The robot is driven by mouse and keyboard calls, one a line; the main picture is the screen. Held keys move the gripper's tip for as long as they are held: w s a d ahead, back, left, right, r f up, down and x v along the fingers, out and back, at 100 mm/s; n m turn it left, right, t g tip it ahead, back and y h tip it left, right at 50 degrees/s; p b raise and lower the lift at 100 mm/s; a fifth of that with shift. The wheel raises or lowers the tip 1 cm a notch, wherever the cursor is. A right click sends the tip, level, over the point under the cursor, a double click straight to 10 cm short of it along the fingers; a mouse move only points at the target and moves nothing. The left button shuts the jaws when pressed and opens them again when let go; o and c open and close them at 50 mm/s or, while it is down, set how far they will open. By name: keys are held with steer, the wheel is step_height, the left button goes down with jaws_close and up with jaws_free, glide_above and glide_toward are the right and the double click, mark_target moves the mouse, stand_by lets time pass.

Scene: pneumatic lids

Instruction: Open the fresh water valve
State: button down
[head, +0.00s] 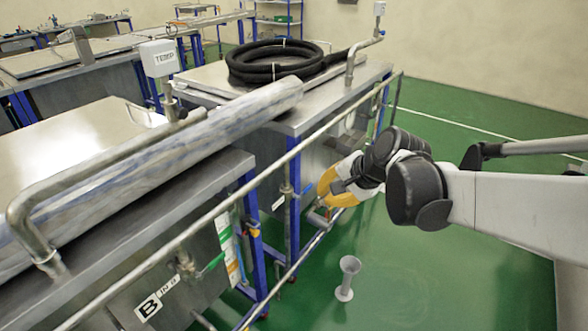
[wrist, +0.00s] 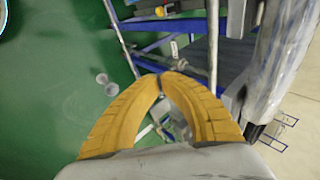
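The fresh water valve cannot be singled out for certain. A valve with a green lever (head: 213,263) sits on the near tank's front, right of the "B IN" label. Another small valve with a blue-green handle (head: 308,188) is on the pipework by the farther tank, left of my gripper (head: 333,188). In the wrist view my gripper's yellow fingers (wrist: 163,78) curve together and their tips appear to meet. No held object shows between them. Pipe fittings (wrist: 172,62) appear just beyond the tips; contact cannot be told.
A long rail (head: 205,220) runs along the tank fronts. A grey funnel-shaped stand (head: 348,278) is on the green floor, also seen in the wrist view (wrist: 106,84). A coiled black hose (head: 272,62) lies on the farther tank. The floor at right is clear.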

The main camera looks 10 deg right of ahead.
steer(key=w+d+f+m+y, duration=0.2)
steer(key=w+f+m, duration=0.15)
steer(key=w, duration=0.45)
steer(key=m+t+y+p, duration=0.2)
steer(key=m+y, duration=0.1)
steer(key=m, duration=0.6)
glide_toward(307, 189)
step_height(307, 189, down, 9)
steer(key=d+m+t+y, duration=0.1)
steer(key=m, duration=0.3)
steer(key=shift+s+d+p, duration=0.2)
steer(key=shift+d+p, duration=0.05)
steer(key=shift+p, duration=0.15)
steer(key=shift+f, duration=0.15)
steer(key=b+x, duration=0.4)
steer(key=x, duration=0.5)
steer(key=shift+w+a+r+b, duration=0.1)
steer(key=shift+a+r+b, duration=0.1)
steer(key=shift+r, duration=0.5)
steer(key=shift+w+a+r+b, duration=0.1)
steer(key=shift+r+b, duration=0.05)
steer(key=shift+r, duration=0.55)
steer(key=shift+w+a+r+b, duration=0.1)
steer(key=shift+r+b, duration=0.1)
steer(key=shift+r, duration=0.5)
steer(key=shift+w, duration=0.15)
